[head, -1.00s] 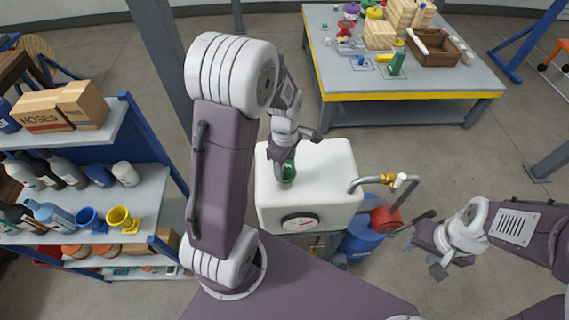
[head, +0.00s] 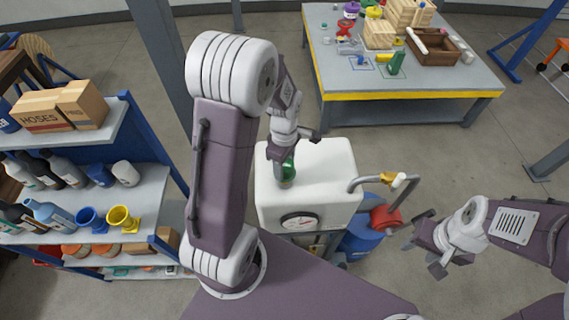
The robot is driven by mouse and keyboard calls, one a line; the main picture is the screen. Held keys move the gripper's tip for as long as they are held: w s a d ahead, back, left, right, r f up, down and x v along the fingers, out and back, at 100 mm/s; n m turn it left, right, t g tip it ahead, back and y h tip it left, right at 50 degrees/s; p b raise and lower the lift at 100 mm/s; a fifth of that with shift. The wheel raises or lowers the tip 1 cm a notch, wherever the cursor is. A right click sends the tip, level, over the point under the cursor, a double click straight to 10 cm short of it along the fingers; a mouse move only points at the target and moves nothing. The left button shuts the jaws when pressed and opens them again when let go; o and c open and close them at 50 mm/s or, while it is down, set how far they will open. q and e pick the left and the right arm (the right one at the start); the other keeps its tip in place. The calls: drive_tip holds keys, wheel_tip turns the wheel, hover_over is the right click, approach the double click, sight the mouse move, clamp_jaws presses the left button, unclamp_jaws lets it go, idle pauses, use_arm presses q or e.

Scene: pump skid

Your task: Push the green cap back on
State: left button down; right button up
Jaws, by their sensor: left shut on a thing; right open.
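A green cap (head: 288,172) is on top of the white tank (head: 330,170), partly hidden by my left gripper. My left gripper (head: 284,160) reaches down over the tank's left part and is shut on the green cap. Whether the cap is fully seated on the tank is hidden. My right gripper (head: 424,248) is open and empty, to the right of the tank and its red part.
A brass tap on a bent pipe (head: 388,179) stands at the tank's right, above a red part (head: 385,219) and a blue drum (head: 357,237). A gauge (head: 299,221) is on the tank's front. Shelves (head: 140,190) stand at left; a cluttered workbench (head: 420,95) is behind.

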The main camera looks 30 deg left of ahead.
use_arm(q)
drive_tip(key=shift+f+b, duration=1.1)
drive_tip(key=shift+f, duration=0.55)
drive_tip(key=c, duration=0.5)
unclamp_jaws()
drive_tip(key=shift+r, duration=0.15)
wheel_tip(320, 180, up, 9)
drive_tip(key=shift+f, duration=0.1)
drive_tip(key=shift+d, duration=0.1)
